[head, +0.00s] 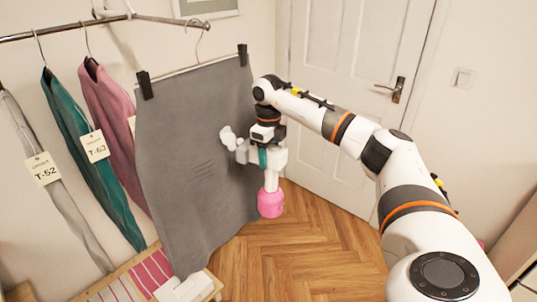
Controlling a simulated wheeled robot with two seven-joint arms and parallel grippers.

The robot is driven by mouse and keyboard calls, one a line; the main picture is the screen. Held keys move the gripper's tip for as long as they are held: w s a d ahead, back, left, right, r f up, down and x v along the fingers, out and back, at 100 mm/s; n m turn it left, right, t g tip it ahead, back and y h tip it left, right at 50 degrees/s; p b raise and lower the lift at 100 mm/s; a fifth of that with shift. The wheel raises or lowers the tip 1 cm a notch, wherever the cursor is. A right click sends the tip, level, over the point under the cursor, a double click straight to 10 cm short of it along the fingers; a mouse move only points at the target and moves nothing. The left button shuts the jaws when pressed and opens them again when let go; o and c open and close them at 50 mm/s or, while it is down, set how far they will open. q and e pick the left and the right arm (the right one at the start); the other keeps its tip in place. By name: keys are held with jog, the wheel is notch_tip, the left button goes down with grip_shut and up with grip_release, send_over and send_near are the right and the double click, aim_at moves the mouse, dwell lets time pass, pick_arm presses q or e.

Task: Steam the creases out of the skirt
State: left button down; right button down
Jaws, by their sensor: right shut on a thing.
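The grey skirt (185,120) hangs from a clip hanger with black clips on the rail, in the middle left of the head view. Creases show as faint lines near its middle, left of my right gripper. My right gripper (262,152) is shut on a handheld steamer (271,203) with a white body and a pink lower part. The steamer's pale head (229,138) points left at the skirt's right part, close to the cloth; I cannot tell whether it touches. My left gripper is out of view.
A metal rail (60,31) holds tagged grey, teal (90,160) and pink (108,105) garments to the left. Below the skirt is a low wooden bench (130,270) with striped cloth and a white object (183,287). A white door (345,90) stands behind; wooden floor is open.

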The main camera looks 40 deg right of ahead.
jog(key=shift+a, duration=0.1)
jog(key=a+f+b, duration=0.2)
jog(key=a+f, duration=0.5)
jog(key=a, duration=0.2)
jog(key=shift+s+a+b, duration=0.2)
jog(key=shift+s+b, duration=0.1)
dwell(0.9)
jog(key=shift+f, duration=0.1)
dwell(1.5)
jog(key=shift+w+d+f+b, duration=0.15)
jog(key=shift+d+f+b, duration=0.7)
jog(key=shift+d, duration=1.15)
jog(key=shift+w+d+f+b, duration=0.15)
jog(key=shift+d+f+b, duration=0.7)
jog(key=shift+d, duration=1.2)
jog(key=shift+w+d+f+b, duration=0.15)
jog(key=shift+d+f+b, duration=0.7)
jog(key=shift+d, duration=1.15)
jog(key=shift+f, duration=0.2)
